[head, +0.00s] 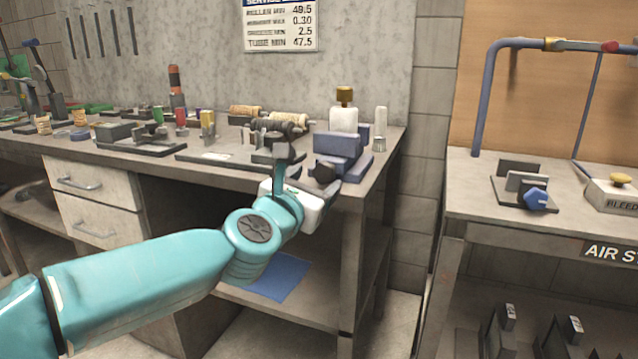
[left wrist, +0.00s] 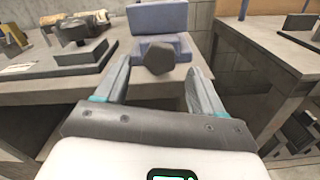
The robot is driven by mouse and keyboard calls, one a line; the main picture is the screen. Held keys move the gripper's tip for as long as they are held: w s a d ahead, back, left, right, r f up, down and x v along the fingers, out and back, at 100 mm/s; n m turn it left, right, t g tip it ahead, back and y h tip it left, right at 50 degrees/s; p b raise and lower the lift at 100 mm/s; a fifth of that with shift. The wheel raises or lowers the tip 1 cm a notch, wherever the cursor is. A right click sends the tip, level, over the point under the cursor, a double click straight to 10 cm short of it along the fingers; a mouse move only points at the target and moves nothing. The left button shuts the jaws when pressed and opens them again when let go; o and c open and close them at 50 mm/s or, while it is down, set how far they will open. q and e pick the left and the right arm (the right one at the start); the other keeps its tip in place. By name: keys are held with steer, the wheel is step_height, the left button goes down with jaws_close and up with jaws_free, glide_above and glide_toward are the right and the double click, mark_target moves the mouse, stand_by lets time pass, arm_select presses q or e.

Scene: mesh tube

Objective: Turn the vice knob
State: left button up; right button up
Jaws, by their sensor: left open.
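The vice (head: 338,145) is a blue-grey block at the front right corner of the left workbench. Its dark faceted knob (head: 322,173) faces the front edge. In the left wrist view the knob (left wrist: 159,58) sits centrally in front of the blue vice body (left wrist: 157,18). My left gripper (head: 312,176) is open at the bench's front edge. In the left wrist view its two fingers (left wrist: 160,68) stand on either side of the knob, with visible gaps. I cannot tell whether the fingertips reach fully past it. My right gripper is not in view.
The workbench (head: 225,172) holds several tools and fixtures left of the vice. A white bottle with a brass cap (head: 344,115) stands behind the vice. A separate bench (head: 465,180) at right carries a blue knob (head: 535,198) and pipes. A gap separates the benches.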

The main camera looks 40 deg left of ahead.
mark_target(322, 174)
arm_select(q)
steer(key=shift+x, duration=1.5)
steer(key=c, duration=1.1)
steer(key=shift+o, duration=0.2)
steer(key=shift+m, duration=0.3)
